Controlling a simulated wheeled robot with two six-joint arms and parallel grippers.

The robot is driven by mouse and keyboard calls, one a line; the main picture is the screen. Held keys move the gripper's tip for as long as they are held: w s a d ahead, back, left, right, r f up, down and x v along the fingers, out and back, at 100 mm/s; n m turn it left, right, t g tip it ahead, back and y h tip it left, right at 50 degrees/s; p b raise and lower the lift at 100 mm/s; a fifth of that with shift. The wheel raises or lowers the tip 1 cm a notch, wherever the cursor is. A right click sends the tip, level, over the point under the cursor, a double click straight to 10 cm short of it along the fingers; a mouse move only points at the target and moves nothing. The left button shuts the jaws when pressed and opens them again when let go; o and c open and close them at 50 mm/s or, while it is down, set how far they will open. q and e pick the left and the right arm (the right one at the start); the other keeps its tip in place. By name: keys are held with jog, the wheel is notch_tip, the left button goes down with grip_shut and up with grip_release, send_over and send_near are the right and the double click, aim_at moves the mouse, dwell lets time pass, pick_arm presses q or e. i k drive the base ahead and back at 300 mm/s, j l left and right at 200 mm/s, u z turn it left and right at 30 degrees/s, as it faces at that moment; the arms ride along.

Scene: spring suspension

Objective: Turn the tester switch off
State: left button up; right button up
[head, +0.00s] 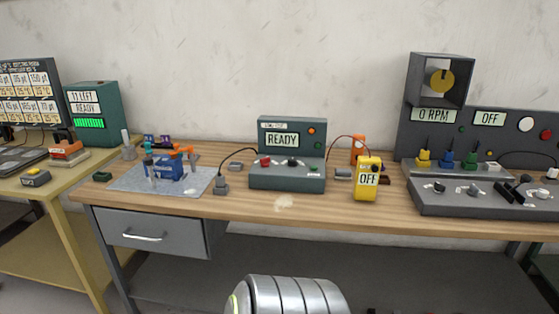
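A dark grey tester box (288,175) stands on the wooden bench in the middle of the head view. Its upright panel shows READY on a lit display (282,141), with an orange and a green light beside it. Its sloped front carries a red knob or button, a dark control (292,162) in the middle and a small green one; the switch position is too small to tell. A yellow handheld meter (368,180) to its right shows OFF. A silver ribbed part of my own arm (290,296) shows at the bottom edge. Neither gripper is in view.
A grey mat (125,181) with a blue block and small tools lies on the left of the bench (300,207). A large console (440,199) with knobs and levers fills the right. A black cable and a red wire run by the tester. The bench's front edge is mostly clear.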

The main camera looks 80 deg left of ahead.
aim_at(264, 162)
jog(key=u, duration=2.85)
